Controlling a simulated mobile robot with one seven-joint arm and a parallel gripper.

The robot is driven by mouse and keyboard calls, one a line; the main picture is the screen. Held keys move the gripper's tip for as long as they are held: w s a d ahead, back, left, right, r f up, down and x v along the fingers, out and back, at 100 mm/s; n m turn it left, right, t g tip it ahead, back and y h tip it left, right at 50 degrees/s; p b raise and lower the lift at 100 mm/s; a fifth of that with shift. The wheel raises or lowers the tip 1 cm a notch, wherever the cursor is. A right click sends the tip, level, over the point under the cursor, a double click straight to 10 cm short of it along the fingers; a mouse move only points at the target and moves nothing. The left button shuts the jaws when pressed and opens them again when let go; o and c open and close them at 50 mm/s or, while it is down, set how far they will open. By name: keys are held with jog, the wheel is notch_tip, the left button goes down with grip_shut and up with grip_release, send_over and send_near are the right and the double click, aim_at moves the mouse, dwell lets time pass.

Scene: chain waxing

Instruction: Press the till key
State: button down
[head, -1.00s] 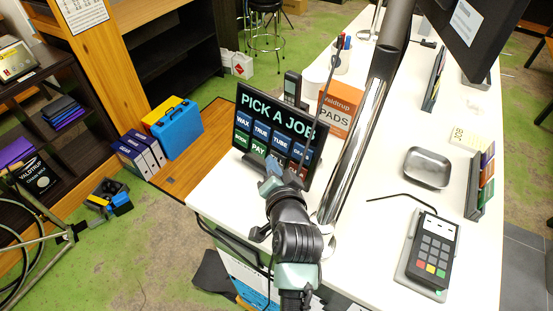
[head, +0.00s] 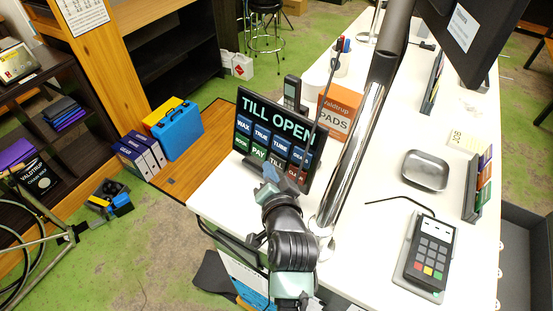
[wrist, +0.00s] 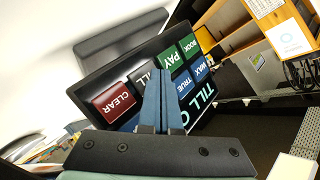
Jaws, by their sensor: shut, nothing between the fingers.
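The black touchscreen panel (head: 243,165) stands tilted on the white counter and reads "TILL OPEN" above two rows of keys. The dark TILL key (head: 277,162) is in the lower row, between the green PAY key and a red key. In the wrist view the TILL key (wrist: 142,78) is partly hidden behind my fingers, beside the red CLEAR key (wrist: 114,102). My gripper (head: 269,174) is shut and empty, its blue-grey fingertips just in front of the panel's lower row. The fingers (wrist: 160,88) point at the panel; I cannot tell whether they touch it.
A chrome pole (head: 350,155) rises right of the panel. An orange pads box (head: 338,112) stands behind it. A card reader (head: 430,252) and a metal dish (head: 425,170) sit on the right of the counter. A dark open drawer (head: 526,250) sticks out at the lower right.

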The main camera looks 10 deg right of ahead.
jog(key=shift+a, duration=0.15)
jog(key=s+a+p, duration=0.1)
jog(key=p, duration=0.1)
jog(key=s+a+r+p, duration=0.1)
jog(key=s+a, duration=0.1)
jog(key=shift+s+a+r+p, duration=0.1)
jog(key=shift+s+r+p, duration=0.15)
jog(key=shift+p, duration=0.15)
dwell(0.8)
